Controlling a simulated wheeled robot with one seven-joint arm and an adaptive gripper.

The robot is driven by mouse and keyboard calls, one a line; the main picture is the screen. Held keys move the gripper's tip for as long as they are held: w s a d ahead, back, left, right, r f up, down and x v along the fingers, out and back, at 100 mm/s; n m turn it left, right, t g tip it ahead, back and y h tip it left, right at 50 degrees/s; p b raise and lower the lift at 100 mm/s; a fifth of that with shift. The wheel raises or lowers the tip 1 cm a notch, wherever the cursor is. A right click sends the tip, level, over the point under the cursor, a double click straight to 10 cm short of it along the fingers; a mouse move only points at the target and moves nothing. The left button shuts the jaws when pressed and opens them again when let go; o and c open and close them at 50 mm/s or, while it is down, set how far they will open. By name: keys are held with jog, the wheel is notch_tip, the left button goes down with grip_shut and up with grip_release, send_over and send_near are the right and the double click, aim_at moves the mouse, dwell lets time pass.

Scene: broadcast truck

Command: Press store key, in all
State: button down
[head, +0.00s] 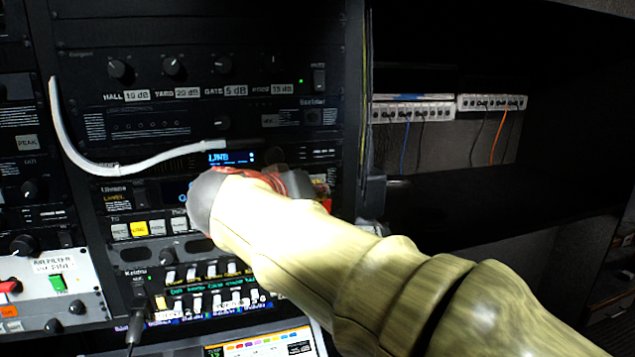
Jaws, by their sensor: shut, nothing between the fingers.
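My arm reaches in from the lower right to the rack. My gripper (292,183), reddish and dark, shows only in part behind my wrist, close to the rack front; its fingertips are hidden. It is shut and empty. A unit with a blue display (232,157) lies partly behind my wrist. Left of my wrist is a row of square keys, with one lit yellow key (139,229) and pale keys (179,224) beside it. I cannot read any key as store; the part of the panel behind my wrist and gripper is hidden. Contact with a key cannot be seen.
A white cable (105,168) loops across the rack front left of my wrist. Knobs (172,67) sit above, a small fader panel (215,285) below. A laptop-like screen (265,345) is at the bottom. Power strips (413,110) hang at right above a dark, open shelf.

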jog(key=shift+s, duration=0.1)
jog(key=shift+s+d+b, duration=0.2)
jog(key=shift+s+b, duration=0.4)
jog(key=shift+b, duration=0.2)
jog(key=s+b, duration=0.1)
jog(key=s+d+b, duration=0.1)
jog(key=s, duration=0.1)
jog(key=s+b, duration=0.1)
jog(key=s, duration=0.1)
jog(key=shift+d+b, duration=0.25)
jog(key=shift+b, duration=0.1)
jog(key=shift+w, duration=0.1)
dwell(0.3)
